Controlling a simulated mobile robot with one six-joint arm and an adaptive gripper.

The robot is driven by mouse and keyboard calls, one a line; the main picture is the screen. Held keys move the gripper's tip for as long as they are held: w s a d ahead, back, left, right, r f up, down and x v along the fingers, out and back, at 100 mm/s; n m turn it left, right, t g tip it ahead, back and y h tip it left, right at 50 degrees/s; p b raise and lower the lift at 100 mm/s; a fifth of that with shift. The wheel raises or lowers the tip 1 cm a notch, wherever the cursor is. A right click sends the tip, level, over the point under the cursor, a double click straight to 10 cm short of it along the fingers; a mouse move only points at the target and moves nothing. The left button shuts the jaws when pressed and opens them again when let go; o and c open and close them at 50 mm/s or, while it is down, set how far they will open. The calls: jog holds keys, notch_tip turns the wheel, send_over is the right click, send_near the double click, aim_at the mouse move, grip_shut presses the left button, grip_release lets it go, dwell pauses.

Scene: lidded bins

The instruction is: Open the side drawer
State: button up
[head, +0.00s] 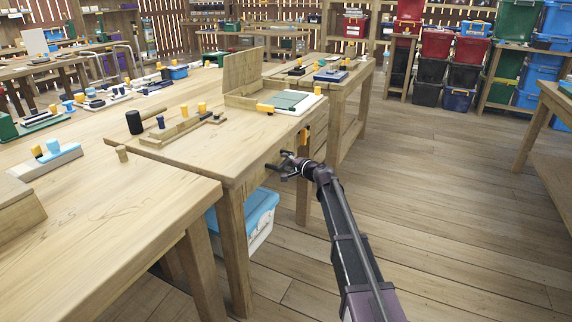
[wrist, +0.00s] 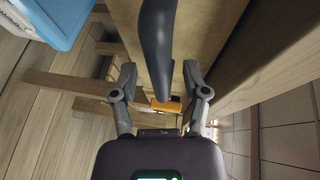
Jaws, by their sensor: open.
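The side drawer's wooden front (head: 258,173) is under the top of the workbench, on the side facing my arm. It looks flush with the bench in the head view, though my gripper partly covers this area. A dark curved handle (wrist: 158,45) runs down the middle of the wrist view. My gripper (head: 286,166) is at the drawer side of the bench. In the wrist view my gripper (wrist: 160,72) is open, with one finger on each side of the handle. No finger visibly presses on it.
The workbench (head: 190,150) carries a raised-lid wooden box (head: 243,72) and small pieces. A blue-lidded bin (head: 260,212) stands under it; its lid also shows in the wrist view (wrist: 50,18). An orange piece (wrist: 166,104) is near my fingers. Floor (head: 440,190) to the right is clear.

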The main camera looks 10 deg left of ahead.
jog(key=shift+w+a, duration=0.15)
jog(key=shift+a, duration=0.05)
grip_shut()
dwell(0.4)
